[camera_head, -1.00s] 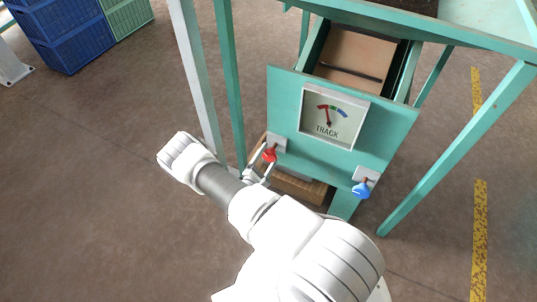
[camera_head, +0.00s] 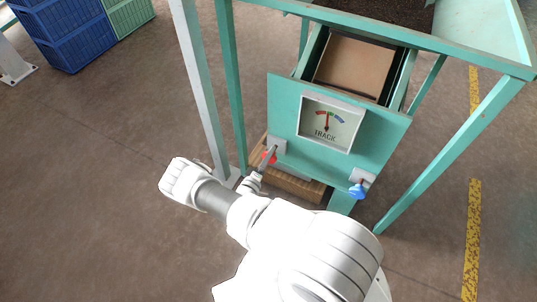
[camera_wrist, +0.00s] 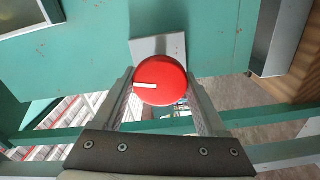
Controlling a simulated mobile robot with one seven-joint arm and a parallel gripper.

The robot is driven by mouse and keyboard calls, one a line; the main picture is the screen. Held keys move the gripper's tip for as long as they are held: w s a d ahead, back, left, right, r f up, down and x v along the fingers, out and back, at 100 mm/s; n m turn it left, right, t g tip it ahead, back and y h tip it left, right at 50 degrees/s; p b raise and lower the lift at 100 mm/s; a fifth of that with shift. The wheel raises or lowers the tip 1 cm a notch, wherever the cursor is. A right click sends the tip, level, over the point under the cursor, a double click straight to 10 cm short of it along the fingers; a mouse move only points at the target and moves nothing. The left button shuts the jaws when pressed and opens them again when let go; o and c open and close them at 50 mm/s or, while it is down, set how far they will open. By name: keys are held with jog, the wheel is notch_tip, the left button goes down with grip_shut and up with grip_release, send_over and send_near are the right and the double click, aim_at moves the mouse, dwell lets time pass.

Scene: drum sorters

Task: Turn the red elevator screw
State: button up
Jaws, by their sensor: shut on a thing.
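The red elevator screw (camera_head: 269,157) is a round red knob on the left of the green panel (camera_head: 290,104). It also shows in the wrist view (camera_wrist: 160,82), with a white line pointing left. My gripper (camera_wrist: 163,95) is shut on the red screw, one finger on each side of it. In the head view my gripper (camera_head: 262,167) partly covers the screw. The TRACK gauge (camera_head: 330,122) is above and to the right, with its needle near upright in the middle zone. The back of the screw is hidden.
A blue knob (camera_head: 357,190) is on the panel's lower right. Green frame legs (camera_head: 455,147) and a pale post (camera_head: 199,85) flank the panel. Blue crates (camera_head: 66,33) stand at the back left. The floor to the left is clear.

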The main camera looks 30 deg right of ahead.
jog(key=shift+a+m+p, duration=0.1)
jog(key=shift+m+p, duration=0.9)
jog(key=shift+m, duration=0.9)
jog(key=o, duration=1.3)
jog(key=shift+s, duration=0.1)
jog(key=p+v, duration=0.3)
jog(key=v, duration=1.4)
jog(key=shift+a, duration=0.15)
